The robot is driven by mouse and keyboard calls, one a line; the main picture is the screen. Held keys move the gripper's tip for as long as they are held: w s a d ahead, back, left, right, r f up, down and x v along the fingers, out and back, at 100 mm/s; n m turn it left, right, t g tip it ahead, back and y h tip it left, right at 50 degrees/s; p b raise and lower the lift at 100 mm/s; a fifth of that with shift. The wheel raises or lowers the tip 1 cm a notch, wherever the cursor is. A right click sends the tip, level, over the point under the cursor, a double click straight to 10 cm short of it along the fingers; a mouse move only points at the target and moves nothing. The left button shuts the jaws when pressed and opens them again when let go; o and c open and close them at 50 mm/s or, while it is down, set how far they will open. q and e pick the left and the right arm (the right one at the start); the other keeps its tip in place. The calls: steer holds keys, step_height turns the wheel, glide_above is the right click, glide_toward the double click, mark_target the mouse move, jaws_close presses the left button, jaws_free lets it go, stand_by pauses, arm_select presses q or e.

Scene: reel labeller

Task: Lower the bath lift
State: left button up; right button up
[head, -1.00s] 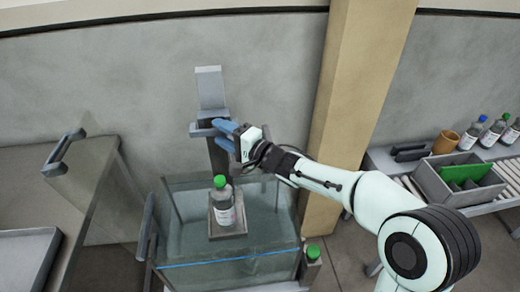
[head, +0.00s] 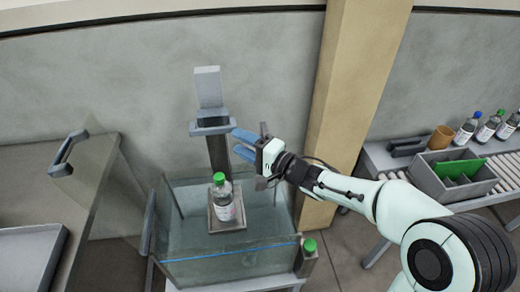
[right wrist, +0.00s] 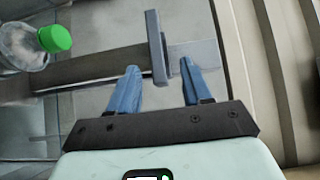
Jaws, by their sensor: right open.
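The bath lift has a dark upright column (head: 219,158) with a grey crossbar (head: 211,129) near its top. Its small tray (head: 228,223) hangs in the glass tank (head: 185,255), and a green-capped bottle (head: 222,198) stands on it. My right gripper (head: 236,145) is open and empty, its blue fingers just right of and below the crossbar. In the right wrist view the crossbar (right wrist: 157,48) lies ahead, in line with the gap between the fingers (right wrist: 158,78); contact cannot be told. The bottle (right wrist: 22,45) shows at upper left there. My left gripper is not in view.
A tan pillar (head: 350,110) stands right of the tank. A bench with a handle (head: 66,155) and a grey tray (head: 30,262) is at left. At right, a roller conveyor carries a grey crate (head: 432,181), a brown cup (head: 443,137) and several bottles. A green knob (head: 309,246) sits at the tank's right corner.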

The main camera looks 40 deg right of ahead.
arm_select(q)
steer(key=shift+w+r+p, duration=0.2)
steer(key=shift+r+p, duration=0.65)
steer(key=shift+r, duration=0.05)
arm_select(e)
steer(key=shift+v, duration=2.5)
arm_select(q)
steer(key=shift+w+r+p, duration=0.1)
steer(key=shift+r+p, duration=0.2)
